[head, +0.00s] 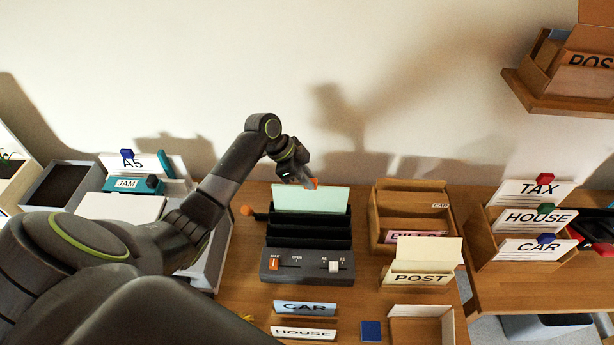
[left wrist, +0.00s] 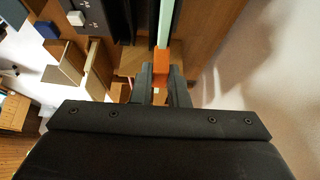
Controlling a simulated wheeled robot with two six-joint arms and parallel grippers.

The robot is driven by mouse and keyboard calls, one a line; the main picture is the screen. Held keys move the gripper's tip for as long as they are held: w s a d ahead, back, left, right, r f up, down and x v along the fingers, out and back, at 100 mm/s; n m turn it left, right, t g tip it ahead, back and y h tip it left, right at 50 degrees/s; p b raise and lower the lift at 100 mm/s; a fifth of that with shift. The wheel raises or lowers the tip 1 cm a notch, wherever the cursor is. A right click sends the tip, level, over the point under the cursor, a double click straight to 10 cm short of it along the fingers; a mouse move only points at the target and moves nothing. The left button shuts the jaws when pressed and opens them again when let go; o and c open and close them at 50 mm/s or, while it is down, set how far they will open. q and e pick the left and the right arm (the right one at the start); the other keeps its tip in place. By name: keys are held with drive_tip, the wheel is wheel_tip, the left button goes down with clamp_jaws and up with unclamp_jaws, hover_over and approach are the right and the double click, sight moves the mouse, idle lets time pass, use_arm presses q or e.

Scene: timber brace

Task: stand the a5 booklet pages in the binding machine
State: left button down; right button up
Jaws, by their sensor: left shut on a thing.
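The binding machine (head: 290,262) is a dark box with several slots, standing on the wooden table in the middle of the head view. Pale green pages (head: 312,200) stand upright at its rear slot; their lower edge is hidden. My left gripper (head: 307,182) is at their top edge, shut on an orange tab (left wrist: 163,74) on the pages. The pages show edge-on in the left wrist view (left wrist: 165,22). An orange lever (head: 274,265) and a white slider (head: 334,266) sit on the machine's front panel. My right gripper is not in view.
A card marked A5 (head: 132,164) stands in a holder at left. A wooden box (head: 376,215) and a POST holder (head: 420,280) stand right of the machine. TAX, HOUSE and CAR files (head: 535,190) stand farther right.

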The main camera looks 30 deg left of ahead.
use_arm(q)
drive_tip(key=shift+f+b, duration=0.45)
drive_tip(key=shift+f, duration=0.35)
drive_tip(key=c, duration=0.9)
unclamp_jaws()
drive_tip(key=shift+o, duration=0.2)
drive_tip(key=shift+r, duration=0.1)
wheel_tip(320, 180, up, 8)
drive_tip(key=p, duration=0.7)
